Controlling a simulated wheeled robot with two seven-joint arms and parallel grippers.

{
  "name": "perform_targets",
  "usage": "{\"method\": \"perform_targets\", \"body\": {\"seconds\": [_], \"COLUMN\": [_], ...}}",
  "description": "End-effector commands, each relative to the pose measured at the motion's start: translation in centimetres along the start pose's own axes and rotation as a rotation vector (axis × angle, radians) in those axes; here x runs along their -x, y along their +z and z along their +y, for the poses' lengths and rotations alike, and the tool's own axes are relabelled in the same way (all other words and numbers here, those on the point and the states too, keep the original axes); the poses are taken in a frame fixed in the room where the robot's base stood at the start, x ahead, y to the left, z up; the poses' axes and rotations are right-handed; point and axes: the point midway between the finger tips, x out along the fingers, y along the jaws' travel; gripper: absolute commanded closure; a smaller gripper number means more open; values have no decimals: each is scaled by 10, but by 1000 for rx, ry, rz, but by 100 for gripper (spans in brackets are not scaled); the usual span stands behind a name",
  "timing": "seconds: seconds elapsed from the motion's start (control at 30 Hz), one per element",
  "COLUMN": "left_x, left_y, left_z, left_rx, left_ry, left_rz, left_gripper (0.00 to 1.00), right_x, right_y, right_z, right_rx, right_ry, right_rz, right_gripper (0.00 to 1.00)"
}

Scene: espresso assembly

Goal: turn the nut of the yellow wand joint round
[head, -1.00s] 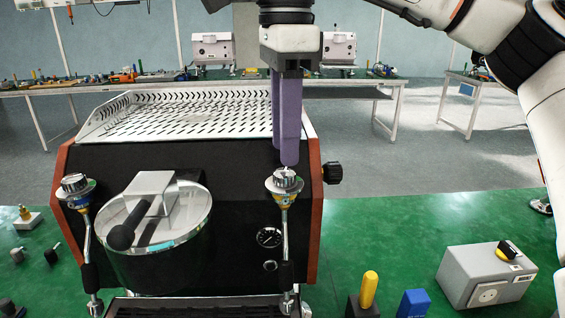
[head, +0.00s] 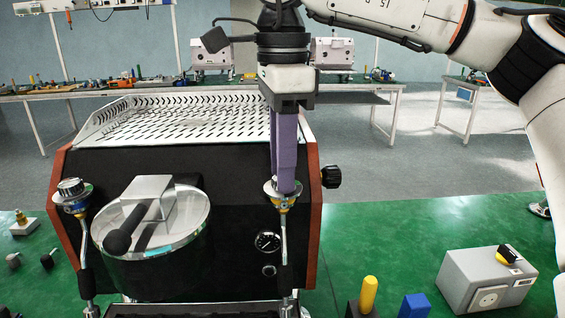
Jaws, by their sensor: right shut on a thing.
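The espresso machine (head: 185,260) stands on the green table with a steam wand on each side of its front. The yellow wand joint (head: 285,206) is at the top of the right wand and shows a yellowish band under a silver collar. My right gripper (head: 284,187) points straight down from above, its purple fingers shut on the nut of this joint. The fingers hide most of the nut. The left wand joint (head: 74,204) has a blue band and a silver nut (head: 71,188) on top, with nothing touching it. My left gripper is not in view.
A black side knob (head: 331,176) sticks out just right of the gripped joint. A large lidded pot-like part (head: 180,235) with a black handle is on the machine's front. A grey switch box (head: 487,280), a yellow peg (head: 368,293) and a blue block (head: 414,305) are at the front right.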

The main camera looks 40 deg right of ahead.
Motion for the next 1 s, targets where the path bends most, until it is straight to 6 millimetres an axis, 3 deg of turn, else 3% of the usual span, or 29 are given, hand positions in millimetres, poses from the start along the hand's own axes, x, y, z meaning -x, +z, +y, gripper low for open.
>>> {"method": "perform_targets", "body": {"seconds": [1.0], "left_x": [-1], "left_y": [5], "left_z": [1], "left_rx": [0], "left_ry": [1], "left_rz": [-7], "left_gripper": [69], "right_x": [1], "right_y": [-1], "right_z": [-1], "right_rx": [-606], "right_ry": [0], "right_rz": [-1], "right_gripper": [95]}}
